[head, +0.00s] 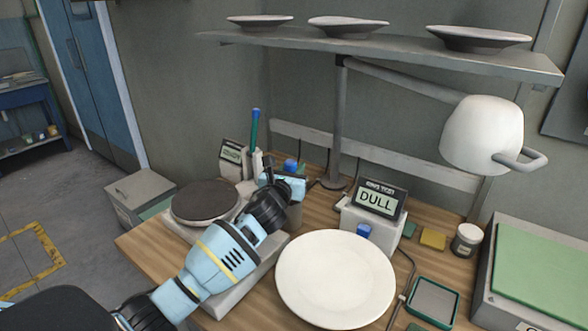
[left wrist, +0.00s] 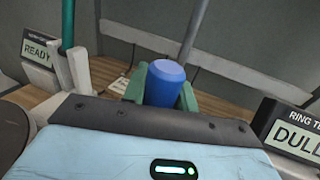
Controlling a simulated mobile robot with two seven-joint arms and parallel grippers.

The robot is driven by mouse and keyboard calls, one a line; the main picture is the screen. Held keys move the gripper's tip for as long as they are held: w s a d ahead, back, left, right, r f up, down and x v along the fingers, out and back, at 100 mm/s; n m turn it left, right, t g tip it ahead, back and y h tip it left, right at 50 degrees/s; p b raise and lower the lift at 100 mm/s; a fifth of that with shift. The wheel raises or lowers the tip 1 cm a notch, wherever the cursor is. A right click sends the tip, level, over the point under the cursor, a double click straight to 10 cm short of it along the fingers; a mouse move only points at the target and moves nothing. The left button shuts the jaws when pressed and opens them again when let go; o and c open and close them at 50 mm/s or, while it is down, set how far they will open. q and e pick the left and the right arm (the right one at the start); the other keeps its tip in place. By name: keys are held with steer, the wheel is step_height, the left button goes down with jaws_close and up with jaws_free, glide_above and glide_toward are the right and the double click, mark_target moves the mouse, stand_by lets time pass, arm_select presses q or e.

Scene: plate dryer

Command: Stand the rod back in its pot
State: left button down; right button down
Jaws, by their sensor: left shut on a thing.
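My left gripper (head: 280,175) is near the back of the wooden bench. In the left wrist view its green fingers (left wrist: 160,82) are shut on a blue cylindrical end (left wrist: 166,80), seemingly the top of the rod. The blue end also shows in the head view (head: 291,166). The rest of the held thing is hidden behind the gripper. My right gripper is not in view.
A green stick with a blue tip (head: 255,128) stands in a white holder near the READY display (head: 231,152). A white plate (head: 335,278) lies in front of the DULL tester (head: 378,201). A dark round disc (head: 205,201) sits left. A shelf (head: 390,57) with plates hangs above.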

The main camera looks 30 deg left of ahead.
arm_select(q)
steer(key=shift+r, duration=0.15)
steer(key=shift+f, duration=0.2)
steer(key=c, duration=1.1)
jaws_free()
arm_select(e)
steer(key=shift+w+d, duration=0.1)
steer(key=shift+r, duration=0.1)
arm_select(q)
steer(key=shift+r, duration=0.25)
steer(key=s+d+p, duration=0.1)
steer(key=s+d, duration=0.1)
steer(key=s, duration=0.9)
steer(key=shift+s, duration=0.4)
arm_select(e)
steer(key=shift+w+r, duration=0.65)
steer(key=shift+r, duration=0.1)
arm_select(q)
steer(key=shift+f, duration=0.1)
